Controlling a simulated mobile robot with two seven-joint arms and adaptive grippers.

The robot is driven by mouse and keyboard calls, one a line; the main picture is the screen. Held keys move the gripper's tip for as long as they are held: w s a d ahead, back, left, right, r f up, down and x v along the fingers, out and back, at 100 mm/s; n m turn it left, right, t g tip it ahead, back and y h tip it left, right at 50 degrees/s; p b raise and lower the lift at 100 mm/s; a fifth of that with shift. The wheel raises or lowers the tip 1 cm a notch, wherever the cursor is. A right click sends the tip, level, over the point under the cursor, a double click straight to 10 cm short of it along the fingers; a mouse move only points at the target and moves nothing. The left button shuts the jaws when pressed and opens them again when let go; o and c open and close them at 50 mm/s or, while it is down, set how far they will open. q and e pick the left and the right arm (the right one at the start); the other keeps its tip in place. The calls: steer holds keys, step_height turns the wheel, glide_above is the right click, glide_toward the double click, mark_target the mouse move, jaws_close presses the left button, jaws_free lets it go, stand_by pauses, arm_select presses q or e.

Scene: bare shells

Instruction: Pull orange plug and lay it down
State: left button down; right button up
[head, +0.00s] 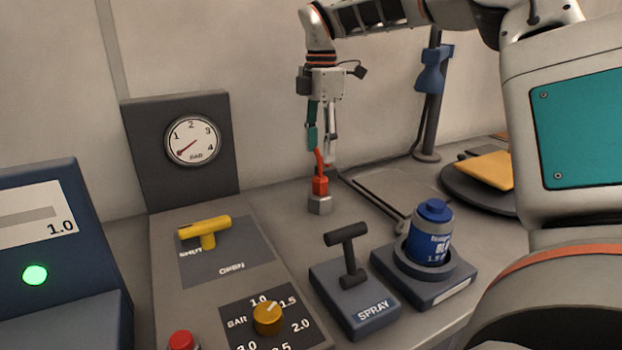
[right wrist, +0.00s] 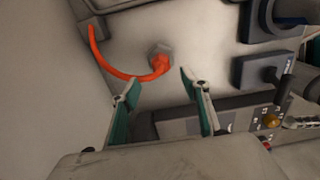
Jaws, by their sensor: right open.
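The orange plug (head: 320,186) stands upright in a small grey socket (head: 320,206) on the bench. An orange cable rises from the plug's top in the head view. My right gripper (head: 322,146) points down just above the plug, open, with nothing held. In the right wrist view the plug (right wrist: 160,63) sits beyond the gap between the open fingertips (right wrist: 154,87), on the grey socket (right wrist: 155,50). The orange cable (right wrist: 128,74) curves from it to the left. My left gripper is in neither view.
A spray lever (head: 345,252) and a blue canister (head: 431,235) in its holder stand in front. A panel with a yellow handle (head: 208,231) and an orange knob (head: 268,318) is to the left. A gauge (head: 193,140) stands behind.

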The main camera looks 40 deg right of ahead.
mark_target(320, 177)
steer(key=shift+s+r, duration=0.1)
steer(key=shift+s, duration=0.1)
step_height(320, 177, down, 5)
steer(key=shift+f, duration=0.1)
step_height(320, 177, down, 2)
steer(key=shift+f+b, duration=0.2)
steer(key=shift+b, duration=0.4)
steer(key=shift+w+f, duration=0.1)
steer(key=shift+f, duration=0.65)
arm_select(q)
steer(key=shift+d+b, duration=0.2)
steer(key=shift+b, duration=0.1)
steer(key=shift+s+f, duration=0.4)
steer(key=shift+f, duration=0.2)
arm_select(e)
steer(key=shift+b, duration=0.3)
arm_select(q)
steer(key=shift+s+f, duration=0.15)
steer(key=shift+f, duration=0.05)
